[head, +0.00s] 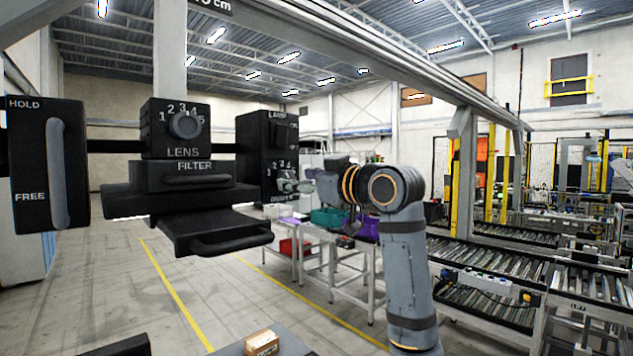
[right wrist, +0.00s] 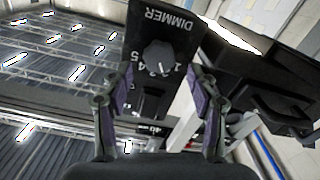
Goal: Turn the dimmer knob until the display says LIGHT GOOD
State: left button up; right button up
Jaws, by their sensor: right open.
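The dimmer knob (right wrist: 159,57) is a dark, ridged knob on the black lamp box, which carries the word DIMMER and a number scale in the right wrist view. I cannot read the knob's setting. No display text is readable. My left gripper is out of view.
The lens unit (head: 184,124) and filter drawer (head: 215,232) jut out left of the lamp box. A HOLD/FREE lever box (head: 35,165) is at far left. A small cardboard box (head: 262,343) lies at the bottom. Tables with bins and roller conveyors (head: 485,297) stand behind.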

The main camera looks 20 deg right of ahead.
jog(key=v, duration=0.8)
jog(key=shift+r, duration=0.1)
jog(key=shift+d, duration=0.15)
